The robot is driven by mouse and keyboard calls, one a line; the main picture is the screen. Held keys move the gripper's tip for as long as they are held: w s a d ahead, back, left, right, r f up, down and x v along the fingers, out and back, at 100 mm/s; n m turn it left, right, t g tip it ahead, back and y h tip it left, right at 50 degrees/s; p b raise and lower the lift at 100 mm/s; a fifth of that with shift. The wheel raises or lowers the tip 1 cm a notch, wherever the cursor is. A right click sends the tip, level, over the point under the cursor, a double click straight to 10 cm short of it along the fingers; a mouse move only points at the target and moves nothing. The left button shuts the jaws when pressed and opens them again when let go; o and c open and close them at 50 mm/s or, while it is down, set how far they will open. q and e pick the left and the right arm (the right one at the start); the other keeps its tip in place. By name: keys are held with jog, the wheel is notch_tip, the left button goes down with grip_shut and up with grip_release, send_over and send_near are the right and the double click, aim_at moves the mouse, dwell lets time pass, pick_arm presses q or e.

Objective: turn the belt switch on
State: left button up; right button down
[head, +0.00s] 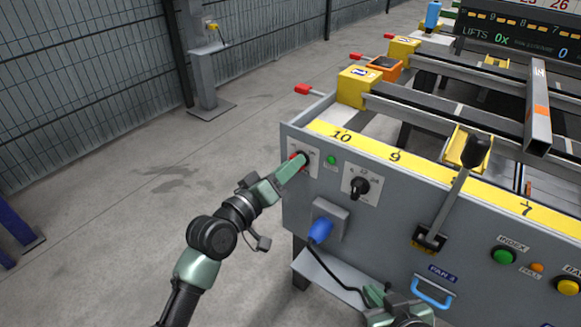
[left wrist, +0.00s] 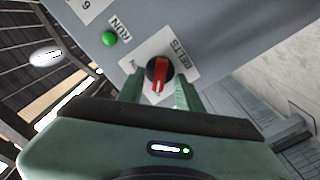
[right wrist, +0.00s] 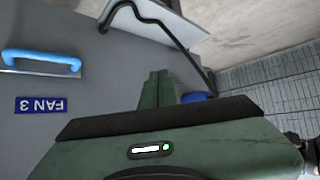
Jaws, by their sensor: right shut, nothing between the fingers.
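The belt switch (left wrist: 160,72) is a round black knob with a red pointer bar on a white plate lettered BELTS. In the head view the switch (head: 298,157) is at the panel's upper left corner, partly hidden by my left gripper (head: 290,168). In the left wrist view my left gripper (left wrist: 159,82) is open, one finger to each side of the knob; whether they touch it I cannot tell. My right gripper (head: 380,296) is low before the panel near the blue handle. In the right wrist view its fingers (right wrist: 157,82) are together and empty.
A green RUN lamp (head: 331,160) and a black selector knob (head: 360,188) are right of the switch. A blue plug (head: 320,230) with a black cable, a lever (head: 455,205) and a blue drawer handle (head: 432,293) are on the same panel.

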pick_arm(q)
jog(key=shift+w+d, duration=0.2)
jog(key=shift+w, duration=0.05)
grip_shut()
